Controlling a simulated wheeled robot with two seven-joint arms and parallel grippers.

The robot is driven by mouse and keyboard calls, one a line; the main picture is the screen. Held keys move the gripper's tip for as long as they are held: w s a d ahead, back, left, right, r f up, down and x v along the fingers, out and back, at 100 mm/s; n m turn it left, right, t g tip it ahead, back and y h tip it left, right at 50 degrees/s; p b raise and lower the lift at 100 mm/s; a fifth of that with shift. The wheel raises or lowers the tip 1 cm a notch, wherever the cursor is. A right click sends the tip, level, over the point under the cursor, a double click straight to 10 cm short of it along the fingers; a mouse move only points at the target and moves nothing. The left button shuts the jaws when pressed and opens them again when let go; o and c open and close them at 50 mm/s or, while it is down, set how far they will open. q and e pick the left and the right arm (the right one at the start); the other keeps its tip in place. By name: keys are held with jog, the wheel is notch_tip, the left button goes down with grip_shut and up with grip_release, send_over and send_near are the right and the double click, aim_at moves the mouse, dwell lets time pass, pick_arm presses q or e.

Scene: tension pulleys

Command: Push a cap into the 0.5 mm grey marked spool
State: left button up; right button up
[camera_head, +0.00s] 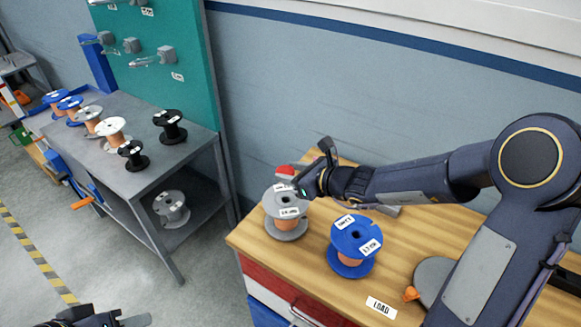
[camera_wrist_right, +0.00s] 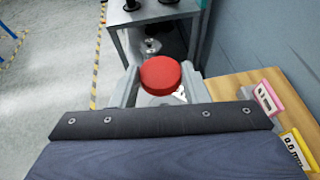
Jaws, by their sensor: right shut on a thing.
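The grey spool (camera_head: 286,228) with copper-coloured winding and white labels stands upright on the wooden bench; its label print is too small to read surely. My right gripper (camera_head: 298,180) is above its back edge. It is shut on a red cap (camera_head: 285,170), which also shows between the fingers in the right wrist view (camera_wrist_right: 160,75). The cap appears above the spool's top flange; the exact gap cannot be told. Part of a grey surface with a white label shows beneath the cap there. My left gripper (camera_head: 125,320) is partly in view at the bottom edge; its jaws are unclear.
A blue spool (camera_head: 357,236) stands just right of the grey one. A LOAD label (camera_head: 381,307) lies on the wooden bench (camera_head: 315,262). Pink (camera_wrist_right: 267,100) and yellow (camera_wrist_right: 298,149) label holders stand on the bench. A grey table (camera_head: 150,175) at left holds several spools.

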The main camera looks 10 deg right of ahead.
jog(key=shift+f+b, duration=2.3)
jog(key=shift+f, duration=1)
jog(key=shift+f+b, duration=0.15)
jog(key=shift+b, duration=0.25)
jog(key=shift+b, duration=0.4)
jog(key=shift+f, duration=0.15)
jog(key=shift+f+b, duration=1.05)
jog(key=shift+b, duration=0.25)
jog(key=shift+s, duration=0.1)
jog(key=shift+s+f, duration=0.1)
jog(key=shift+f, duration=0.15)
